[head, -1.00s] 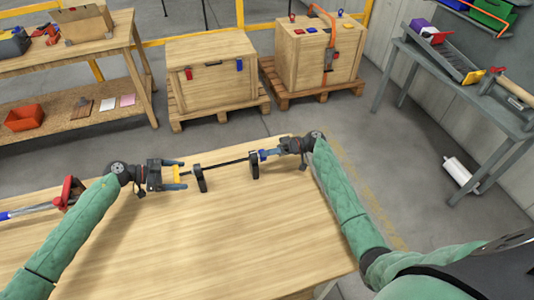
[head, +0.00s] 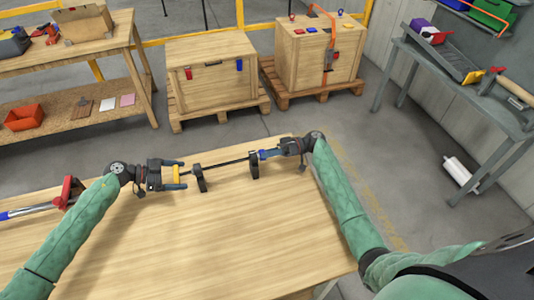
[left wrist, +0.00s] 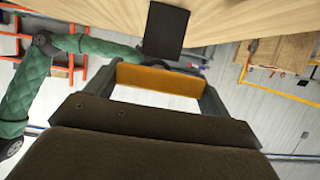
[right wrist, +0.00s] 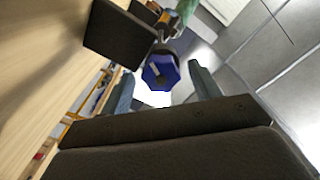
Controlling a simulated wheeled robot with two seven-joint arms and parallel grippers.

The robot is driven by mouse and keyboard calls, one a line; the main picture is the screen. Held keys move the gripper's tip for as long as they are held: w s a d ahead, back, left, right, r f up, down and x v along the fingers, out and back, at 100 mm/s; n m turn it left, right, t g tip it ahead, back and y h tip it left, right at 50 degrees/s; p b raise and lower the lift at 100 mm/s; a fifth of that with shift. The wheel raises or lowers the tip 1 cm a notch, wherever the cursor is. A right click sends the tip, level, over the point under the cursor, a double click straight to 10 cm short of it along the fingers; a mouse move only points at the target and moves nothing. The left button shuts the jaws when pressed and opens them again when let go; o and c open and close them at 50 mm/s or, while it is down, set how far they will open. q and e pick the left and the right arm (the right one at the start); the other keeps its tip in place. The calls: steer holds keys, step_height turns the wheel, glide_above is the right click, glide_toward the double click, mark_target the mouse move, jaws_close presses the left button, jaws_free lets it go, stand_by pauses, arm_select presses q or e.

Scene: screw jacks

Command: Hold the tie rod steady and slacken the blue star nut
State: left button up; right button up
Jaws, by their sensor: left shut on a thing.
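The tie rod is a thin dark rod (head: 228,162) held level through two black upright supports (head: 254,165) on the wooden table. My left gripper (head: 178,175) is shut on the yellow piece (head: 177,173) at the rod's left end. That piece spans the fingers as an orange-yellow bar in the left wrist view (left wrist: 158,79). The blue star nut (head: 263,155) is at the rod's right end, by the right support. My right gripper (head: 270,154) is at the nut. In the right wrist view the nut (right wrist: 161,71) shows between the spread fingers, with gaps on both sides.
A red and blue tool (head: 68,192) lies at the table's left. The table top (head: 215,240) in front of the rod is clear. Wooden crates (head: 210,75) on pallets stand behind. A workbench is at the left, and a grey bench (head: 450,80) at the right.

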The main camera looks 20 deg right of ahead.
steer(key=d, duration=1.2)
stand_by(0.3)
arm_select(q)
steer(key=o, duration=1.4)
